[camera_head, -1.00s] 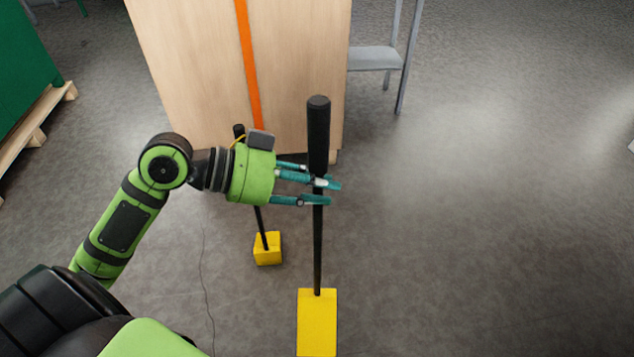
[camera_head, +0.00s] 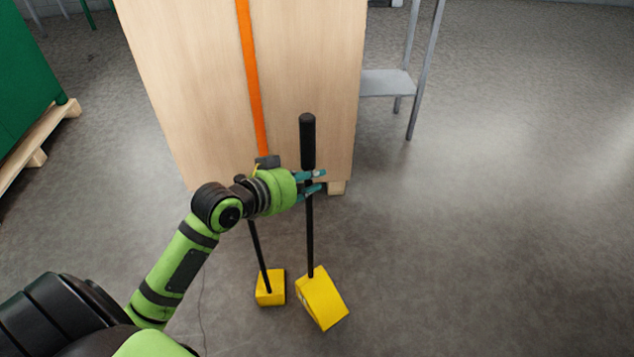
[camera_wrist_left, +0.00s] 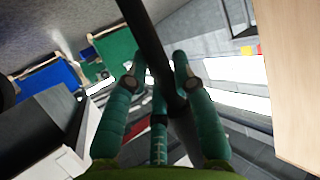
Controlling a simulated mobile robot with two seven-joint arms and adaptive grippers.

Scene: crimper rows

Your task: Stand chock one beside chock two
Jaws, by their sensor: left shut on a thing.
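Two yellow wedge chocks with long black handles show in the head view. My left gripper (camera_head: 317,181) is shut on the handle of the nearer one, taken as chock one (camera_head: 322,300), just below its thick black grip. Chock one is turned askew, and I cannot tell whether its base touches the floor. The other, taken as chock two (camera_head: 270,289), stands on the floor just left of it with a small gap. My left wrist hides the top of its handle. In the left wrist view the dark handle (camera_wrist_left: 158,40) runs between the teal fingers. My right gripper is not in view.
A pale wooden cabinet (camera_head: 190,85) with an orange strip (camera_head: 251,80) stands just beyond the chocks. A grey metal rack (camera_head: 388,83) is to its right. A green bin (camera_head: 25,75) on a wooden pallet (camera_head: 40,145) is far left. Floor at right is clear.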

